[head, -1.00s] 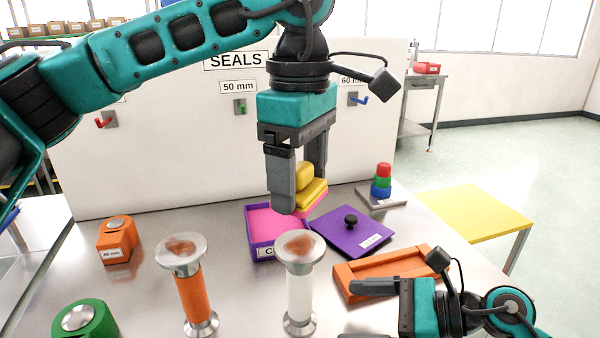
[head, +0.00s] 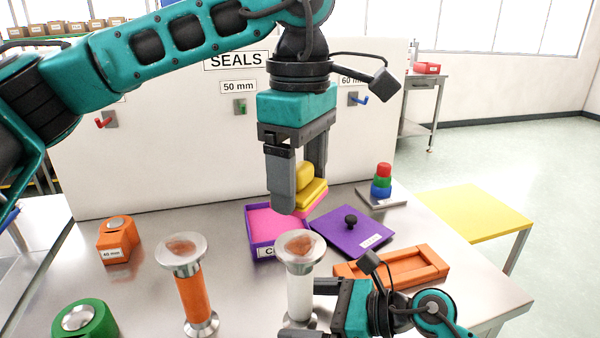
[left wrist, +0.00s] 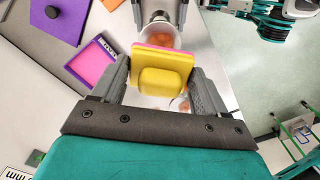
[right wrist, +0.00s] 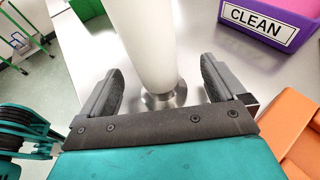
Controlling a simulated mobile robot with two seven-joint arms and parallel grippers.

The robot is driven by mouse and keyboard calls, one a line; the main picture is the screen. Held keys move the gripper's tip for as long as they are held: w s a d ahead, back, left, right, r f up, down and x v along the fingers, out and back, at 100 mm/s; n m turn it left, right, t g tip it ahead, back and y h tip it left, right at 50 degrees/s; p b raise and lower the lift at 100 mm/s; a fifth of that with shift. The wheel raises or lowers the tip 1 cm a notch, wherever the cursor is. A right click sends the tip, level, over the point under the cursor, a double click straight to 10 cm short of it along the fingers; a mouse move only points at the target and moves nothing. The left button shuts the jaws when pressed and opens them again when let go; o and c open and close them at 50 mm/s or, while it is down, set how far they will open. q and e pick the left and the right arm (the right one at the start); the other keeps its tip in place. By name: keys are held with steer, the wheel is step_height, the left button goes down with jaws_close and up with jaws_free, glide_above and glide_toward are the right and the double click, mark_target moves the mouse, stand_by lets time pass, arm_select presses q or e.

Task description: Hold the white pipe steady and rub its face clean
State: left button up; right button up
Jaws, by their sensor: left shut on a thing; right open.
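The white pipe (head: 299,293) stands upright on the steel table, with wide metal flanges. A brownish smear (head: 299,246) marks its top face. My left gripper (head: 297,190) is shut on a yellow wiping pad (head: 313,191) with a pink underside, held above and behind the pipe. In the left wrist view the pad (left wrist: 163,75) sits between the fingers, and the pipe's smeared face shows beyond it. My right gripper (right wrist: 160,85) is open, its fingers on either side of the white pipe's shaft (right wrist: 147,40), apart from it.
An orange pipe (head: 194,297) with a smeared face stands to the left. A purple box with pink inside (head: 262,242), its purple lid (head: 352,232) and an orange tray (head: 433,265) lie behind and right. Orange (head: 117,240) and green (head: 85,320) blocks stand left.

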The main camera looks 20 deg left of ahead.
steer(key=c, duration=1.3)
steer(key=shift+c, duration=0.2)
